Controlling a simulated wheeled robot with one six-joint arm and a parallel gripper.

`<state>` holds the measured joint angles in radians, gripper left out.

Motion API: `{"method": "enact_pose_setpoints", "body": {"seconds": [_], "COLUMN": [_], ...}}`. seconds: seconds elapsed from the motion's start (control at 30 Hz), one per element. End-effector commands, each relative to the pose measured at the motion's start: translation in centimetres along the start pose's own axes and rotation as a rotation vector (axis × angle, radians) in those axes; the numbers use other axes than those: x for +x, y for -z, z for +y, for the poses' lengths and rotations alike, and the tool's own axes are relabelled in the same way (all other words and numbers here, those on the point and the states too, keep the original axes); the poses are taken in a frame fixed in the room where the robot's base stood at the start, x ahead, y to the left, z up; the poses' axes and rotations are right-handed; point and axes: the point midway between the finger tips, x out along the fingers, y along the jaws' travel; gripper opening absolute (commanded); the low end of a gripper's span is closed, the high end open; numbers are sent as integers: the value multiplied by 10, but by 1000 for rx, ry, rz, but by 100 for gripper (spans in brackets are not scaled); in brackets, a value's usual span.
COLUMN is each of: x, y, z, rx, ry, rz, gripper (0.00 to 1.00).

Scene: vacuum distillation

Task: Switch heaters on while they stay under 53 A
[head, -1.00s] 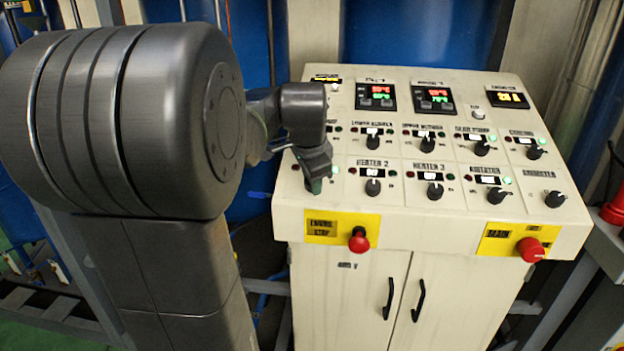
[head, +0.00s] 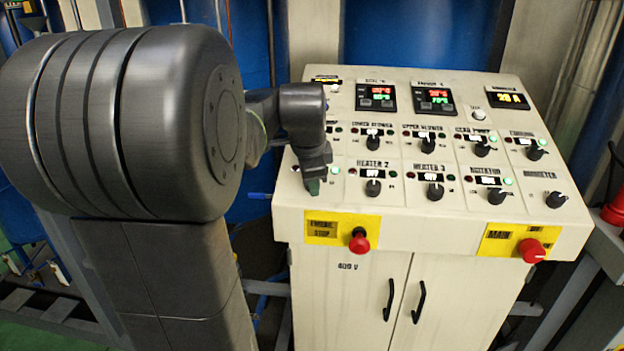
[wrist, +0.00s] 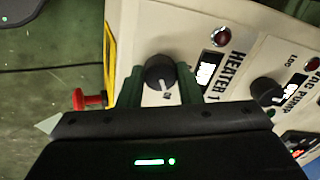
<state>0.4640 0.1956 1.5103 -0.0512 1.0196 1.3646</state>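My gripper (head: 313,186) is at the lower left knob of the panel. In the wrist view its two green fingers (wrist: 161,90) stand on either side of the black Heater 1 knob (wrist: 160,72), very close to it. I cannot tell whether they press on it. The Heater 1 label window (wrist: 206,70) is lit but too small to read. The Heater 2 knob (head: 373,188) and Heater 3 knob (head: 435,192) stand free, their windows seeming to read OFF. The ammeter display (head: 507,99) shows yellow digits, roughly 28 A, blurred.
A red emergency stop button (head: 359,241) sits on the front edge below the heaters. A red main switch (head: 531,250) is at the right. Other knobs, such as the agitator knob (head: 496,197), and two temperature displays (head: 376,97) (head: 434,100) fill the panel.

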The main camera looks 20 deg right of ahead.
Motion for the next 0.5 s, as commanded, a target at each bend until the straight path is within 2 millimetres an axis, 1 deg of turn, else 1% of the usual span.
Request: {"method": "enact_pose_setpoints", "body": {"seconds": [0.03,0.1,0.37,0.5], "x": [-1,-1,0,-8], "y": [0,0,0,0], "z": [-1,-1,0,-1], "rx": [1,1,0,0], "ry": [3,2,1,3], "rz": [0,0,0,1], "gripper": [39,53,53,53]}}
